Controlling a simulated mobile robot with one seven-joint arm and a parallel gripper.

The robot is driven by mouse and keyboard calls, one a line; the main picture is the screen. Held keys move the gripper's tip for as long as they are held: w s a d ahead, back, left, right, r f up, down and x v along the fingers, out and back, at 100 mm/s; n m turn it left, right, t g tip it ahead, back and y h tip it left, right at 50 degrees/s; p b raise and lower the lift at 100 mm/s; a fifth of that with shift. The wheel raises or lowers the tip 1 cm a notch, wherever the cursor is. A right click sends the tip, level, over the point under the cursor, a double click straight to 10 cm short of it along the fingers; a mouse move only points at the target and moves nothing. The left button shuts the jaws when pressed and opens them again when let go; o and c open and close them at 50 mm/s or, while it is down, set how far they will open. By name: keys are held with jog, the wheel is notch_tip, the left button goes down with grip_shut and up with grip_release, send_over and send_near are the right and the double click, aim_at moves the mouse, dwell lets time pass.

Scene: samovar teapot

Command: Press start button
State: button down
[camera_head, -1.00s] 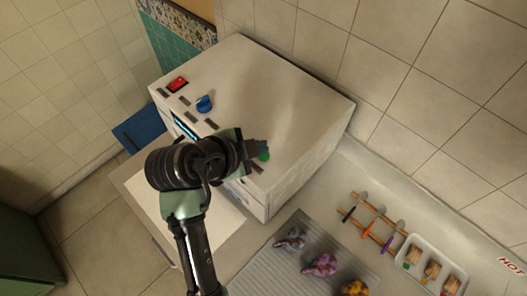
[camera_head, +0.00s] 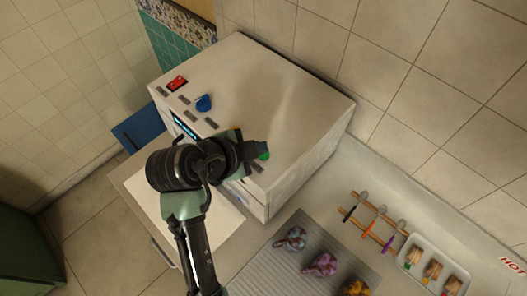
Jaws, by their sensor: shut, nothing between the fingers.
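A white box-shaped machine (camera_head: 290,95) stands against the tiled wall. Its sloped front panel has a red switch (camera_head: 177,83), a blue knob (camera_head: 203,102), a lit blue display (camera_head: 184,125) and a green button (camera_head: 265,155) near the right end. My gripper (camera_head: 262,149) is shut and empty, with its tip right at the green button and covering part of it. I cannot tell whether the tip touches the button. No label on the button can be read.
An open door or flap (camera_head: 150,203) lies below the machine's front.

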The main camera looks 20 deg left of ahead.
jog(key=shift+f+b, duration=0.3)
jog(key=shift+f, duration=0.25)
dwell(0.6)
jog(key=shift+r, duration=0.15)
jog(key=shift+r+p, duration=0.8)
notch_tip(320, 180, up, 5)
jog(key=p, duration=0.4)
dwell(0.9)
